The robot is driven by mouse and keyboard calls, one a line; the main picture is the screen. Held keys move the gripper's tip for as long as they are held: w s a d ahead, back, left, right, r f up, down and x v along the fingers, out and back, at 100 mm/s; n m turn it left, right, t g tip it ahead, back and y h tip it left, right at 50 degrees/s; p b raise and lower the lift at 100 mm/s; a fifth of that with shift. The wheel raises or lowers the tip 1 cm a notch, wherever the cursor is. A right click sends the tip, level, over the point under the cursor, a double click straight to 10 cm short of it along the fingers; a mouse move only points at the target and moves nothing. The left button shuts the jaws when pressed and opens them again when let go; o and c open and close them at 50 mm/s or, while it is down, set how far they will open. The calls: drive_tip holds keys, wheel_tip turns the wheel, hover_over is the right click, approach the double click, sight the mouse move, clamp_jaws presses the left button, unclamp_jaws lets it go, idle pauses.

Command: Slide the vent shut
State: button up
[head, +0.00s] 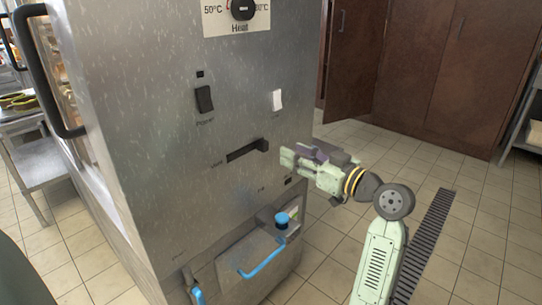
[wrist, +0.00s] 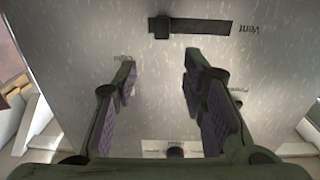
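The vent (head: 245,151) is a dark horizontal slot in the steel front panel, with a small dark knob (head: 263,145) at its right end in the head view. In the wrist view, which shows the panel upside down, the vent slot (wrist: 205,26) lies at the top and the knob (wrist: 160,28) is at its left end. My gripper (head: 284,156) is just right of the knob in the head view. In the wrist view my gripper (wrist: 160,68) is open, its two padded fingers apart with nothing between them. It does not visibly touch the knob.
Above the vent are a black power switch (head: 204,99), a white light switch (head: 277,100) and a heat dial (head: 243,9). Below are a blue-topped knob (head: 282,219) and a blue handle (head: 262,262). Brown cabinets (head: 420,70) stand behind; tiled floor is clear at right.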

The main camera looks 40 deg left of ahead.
sight(266, 144)
drive_tip(key=shift+g, duration=0.4)
drive_tip(key=a, duration=0.3)
drive_tip(key=a+p, duration=0.1)
drive_tip(key=a, duration=0.2)
drive_tip(key=w+a+f+p, duration=0.1)
drive_tip(key=a, duration=0.3)
drive_tip(key=shift+c, duration=0.2)
clamp_jaws()
drive_tip(key=shift+s, duration=0.1)
